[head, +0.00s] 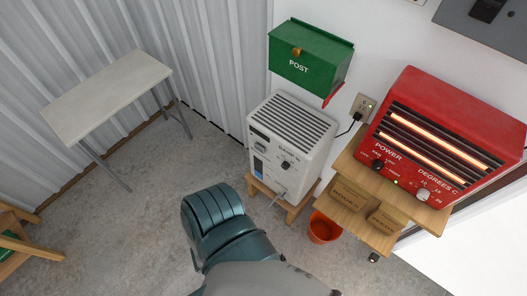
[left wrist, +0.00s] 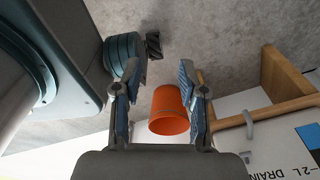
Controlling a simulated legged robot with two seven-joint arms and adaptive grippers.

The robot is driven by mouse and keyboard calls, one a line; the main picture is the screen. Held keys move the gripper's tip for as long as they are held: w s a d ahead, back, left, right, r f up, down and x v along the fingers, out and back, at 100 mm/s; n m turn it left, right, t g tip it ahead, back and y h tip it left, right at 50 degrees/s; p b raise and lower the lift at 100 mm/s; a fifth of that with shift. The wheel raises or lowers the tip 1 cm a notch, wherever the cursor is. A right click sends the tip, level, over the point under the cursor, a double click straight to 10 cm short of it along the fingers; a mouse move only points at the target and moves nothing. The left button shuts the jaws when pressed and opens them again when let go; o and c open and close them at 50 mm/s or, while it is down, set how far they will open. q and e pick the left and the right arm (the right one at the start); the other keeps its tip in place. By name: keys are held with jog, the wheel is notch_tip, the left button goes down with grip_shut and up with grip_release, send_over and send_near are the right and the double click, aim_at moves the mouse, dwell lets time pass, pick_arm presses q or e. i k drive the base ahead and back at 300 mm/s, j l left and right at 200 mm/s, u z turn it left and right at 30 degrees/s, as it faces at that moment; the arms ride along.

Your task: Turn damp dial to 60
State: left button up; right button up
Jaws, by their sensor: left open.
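The white dehumidifier (head: 288,140) stands on a low wooden stand in the head view. Its front carries a small black dial (head: 286,165) below printed lettering that looks like "DAMP %". The dial's setting is too small to read. In the left wrist view, part of the white casing (left wrist: 268,138) shows at the right with upside-down "DRAIN" lettering; the dial is not seen there. My left gripper (left wrist: 161,68) is open and empty, beside the stand, with the orange bucket (left wrist: 168,112) beyond its fingers. My right gripper is not in view.
A red heater (head: 445,135) with knobs sits on a wooden cart (head: 350,170) to the right. A green post box (head: 310,55) hangs above the dehumidifier. An orange bucket (head: 322,229) stands on the floor by the cart. A side table (head: 105,97) is at left; open floor lies between.

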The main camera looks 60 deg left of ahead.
aim_at(285, 166)
jog(key=k+u, duration=0.1)
jog(key=u, duration=1.5)
